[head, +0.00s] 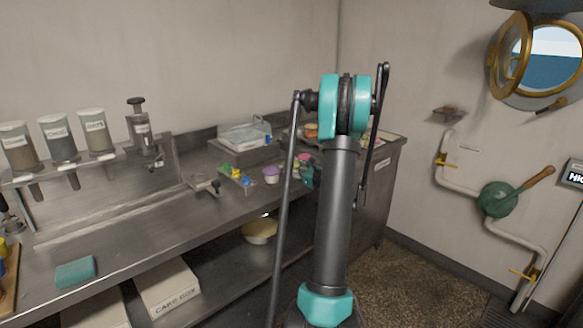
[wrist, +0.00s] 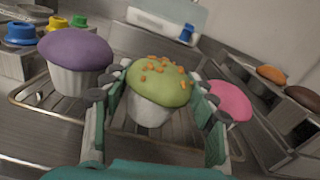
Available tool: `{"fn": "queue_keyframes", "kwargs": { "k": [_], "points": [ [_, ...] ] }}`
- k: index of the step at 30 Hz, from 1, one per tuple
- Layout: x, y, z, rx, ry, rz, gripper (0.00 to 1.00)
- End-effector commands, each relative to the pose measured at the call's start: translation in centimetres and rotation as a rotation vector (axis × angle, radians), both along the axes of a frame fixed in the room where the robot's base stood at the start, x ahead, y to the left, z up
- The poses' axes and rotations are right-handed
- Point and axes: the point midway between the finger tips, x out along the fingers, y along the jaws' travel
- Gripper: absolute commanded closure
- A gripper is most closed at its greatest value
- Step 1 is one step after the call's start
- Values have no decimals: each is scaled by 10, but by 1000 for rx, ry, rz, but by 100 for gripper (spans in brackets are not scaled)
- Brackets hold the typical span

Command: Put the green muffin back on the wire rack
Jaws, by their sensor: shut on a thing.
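The green muffin (wrist: 160,82), with orange bits on top and a pale paper cup, is between the two fingers of my gripper (wrist: 150,98) in the wrist view. My gripper is shut on it. The wire rack (wrist: 27,104) shows behind and below the muffin. I cannot tell whether the cup touches the wires.
A purple muffin (wrist: 75,62) stands left of the green one, and a pink muffin (wrist: 230,100) is close on the right. Blue, yellow and green small items (head: 237,175) stand left of the muffins. A clear-sided box (head: 244,135) is behind. The counter's left part is mostly clear.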

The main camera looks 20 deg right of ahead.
Motion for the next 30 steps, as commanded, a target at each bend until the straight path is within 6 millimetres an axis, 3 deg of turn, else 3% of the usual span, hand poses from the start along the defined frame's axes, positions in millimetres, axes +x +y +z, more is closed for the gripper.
{"fn": "queue_keyframes", "kwargs": {
  "k": [5, 6, 8, 19, 23, 30],
  "points": [
    [0, 0, -2, 0, 0, 0, 59],
    [0, 0, -2, 0, 0, 0, 41],
    [0, 0, -2, 0, 0, 0, 34],
    [0, 0, 1, 0, 0, 0, 34],
    [-14, -6, 1, 0, 0, -3, 34],
    [-61, -24, 1, 0, -1, -4, 34]
  ]
}}
